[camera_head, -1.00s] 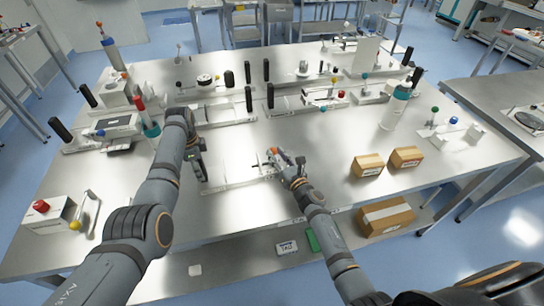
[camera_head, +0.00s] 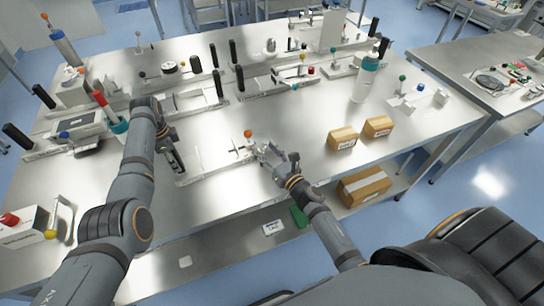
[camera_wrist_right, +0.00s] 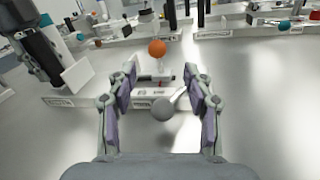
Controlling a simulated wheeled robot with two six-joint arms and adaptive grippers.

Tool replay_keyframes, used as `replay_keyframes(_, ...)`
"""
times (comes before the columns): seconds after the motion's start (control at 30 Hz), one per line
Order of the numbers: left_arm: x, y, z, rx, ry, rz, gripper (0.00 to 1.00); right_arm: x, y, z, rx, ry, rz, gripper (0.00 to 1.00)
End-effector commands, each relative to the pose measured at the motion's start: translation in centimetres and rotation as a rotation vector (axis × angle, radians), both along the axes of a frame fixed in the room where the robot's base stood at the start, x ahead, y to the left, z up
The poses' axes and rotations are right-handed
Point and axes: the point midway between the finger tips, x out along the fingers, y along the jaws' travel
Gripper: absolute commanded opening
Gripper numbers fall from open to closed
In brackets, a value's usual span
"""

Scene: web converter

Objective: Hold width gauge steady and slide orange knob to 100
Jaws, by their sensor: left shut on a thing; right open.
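The width gauge (camera_head: 215,165) is a low pale rail near the table's front edge, with its orange knob (camera_head: 248,133) standing up at the right part. In the right wrist view the orange knob (camera_wrist_right: 157,48) sits on a pale post beyond my fingertips, with a grey ball (camera_wrist_right: 162,109) nearer me. My left gripper (camera_head: 174,157) is shut at the gauge's left end; its exact hold is hard to see. It shows at upper left in the wrist view (camera_wrist_right: 62,72). My right gripper (camera_head: 276,157) is open and empty, just right of the knob; its fingers (camera_wrist_right: 160,88) are spread. The scale reading is illegible.
Two small cardboard boxes (camera_head: 343,138) (camera_head: 378,126) stand right of my right gripper. Rails with black posts (camera_head: 218,83) fill the table's back. A bottle with a teal band (camera_head: 369,72) stands back right. A larger box (camera_head: 364,185) lies on the lower shelf.

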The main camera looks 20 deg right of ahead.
Motion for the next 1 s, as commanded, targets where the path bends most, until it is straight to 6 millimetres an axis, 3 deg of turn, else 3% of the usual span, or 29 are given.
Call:
replay_keyframes(0.03, -0.6, 0.2, -0.9, 0.005, 0.019, 0.002, 0.0, -1.1, -0.3, -0.2, -0.001, 0.003, 0.001, 0.52)
replay_keyframes(0.1, -0.6, 0.2, -0.9, 0.005, 0.019, 0.002, 0.0, -2.3, -0.6, -0.2, 0.0, 0.002, 0.0, 0.52)
replay_keyframes(0.3, -0.6, 0.3, -0.9, 0.005, 0.019, 0.002, 0.0, -4.0, -1.0, -0.1, 0.0, -0.001, 0.0, 0.52)
replay_keyframes(1.0, -0.6, 0.3, -0.5, 0.006, 0.02, 0.002, 0.0, -4.1, -1.1, 0.5, 0.0, -0.002, -0.001, 0.52)
